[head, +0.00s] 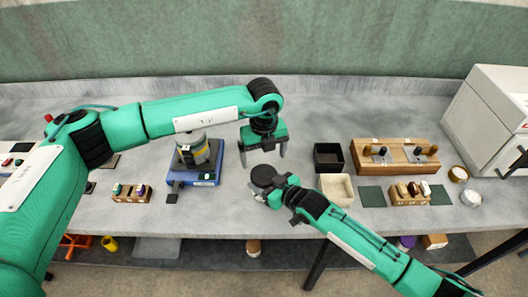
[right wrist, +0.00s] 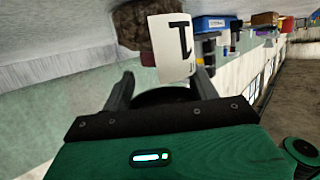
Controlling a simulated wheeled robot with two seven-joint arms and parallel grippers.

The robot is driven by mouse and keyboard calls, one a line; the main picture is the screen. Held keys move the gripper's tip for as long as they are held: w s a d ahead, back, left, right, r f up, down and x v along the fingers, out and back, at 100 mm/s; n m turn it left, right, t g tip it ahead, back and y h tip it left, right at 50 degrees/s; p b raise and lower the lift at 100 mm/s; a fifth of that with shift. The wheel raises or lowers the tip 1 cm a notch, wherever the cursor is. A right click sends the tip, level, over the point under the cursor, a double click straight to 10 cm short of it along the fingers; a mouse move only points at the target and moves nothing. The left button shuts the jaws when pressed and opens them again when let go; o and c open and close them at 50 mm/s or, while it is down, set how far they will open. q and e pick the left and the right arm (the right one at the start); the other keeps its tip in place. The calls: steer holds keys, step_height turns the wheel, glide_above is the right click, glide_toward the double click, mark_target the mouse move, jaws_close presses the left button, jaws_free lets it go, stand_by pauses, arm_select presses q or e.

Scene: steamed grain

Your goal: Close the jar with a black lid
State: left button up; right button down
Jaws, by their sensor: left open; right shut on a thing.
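My right gripper (head: 259,196) is low over the middle of the table and shut on a round black lid (head: 266,177). In the right wrist view the black lid (right wrist: 165,97) lies between the two fingers (right wrist: 163,90). Just beyond it is a jar (right wrist: 128,27) with dark brown contents and a white label with a black mark. The jar is not clear in the head view, and I cannot tell whether the lid sits on it. My left gripper (head: 263,155) is open and empty, fingers down, just behind the lid.
A blue scale (head: 193,176) with a grey pot stands to the left. A white appliance (head: 490,115) is at far right.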

mark_target(264, 174)
arm_select(q)
steer(key=n, duration=0.5)
steer(key=shift+d+r, duration=0.1)
steer(key=shift+r, duration=0.3)
steer(key=shift+f, duration=0.1)
steer(key=shift+f, duration=3.95)
steer(key=c, duration=1)
steer(key=o, duration=1)
steer(key=shift+r, duration=0.1)
